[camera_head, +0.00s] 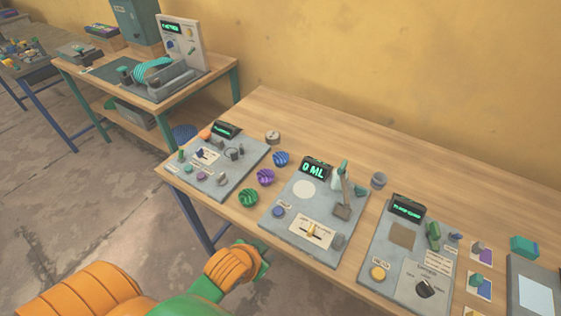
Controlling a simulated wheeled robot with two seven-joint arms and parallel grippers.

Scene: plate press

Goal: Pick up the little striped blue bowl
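A little striped blue bowl (280,158) sits on the wooden table (268,108), between the left grey panel and the middle one with the "0 ML" display. A striped purple bowl (265,177) and a striped green bowl (248,198) stand in a row in front of it. My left gripper (260,262) is at the lower middle, in front of the table's front edge and well apart from the blue bowl. Its fingers are mostly hidden by my orange wrist, so I cannot tell whether it is open. My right gripper is out of view.
The left panel (255,157), middle panel (275,225) and right panel (375,245) carry knobs and displays. A grey cup (378,180) stands between the latter two. A larger striped blue object (184,133) shows behind the table's left corner.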

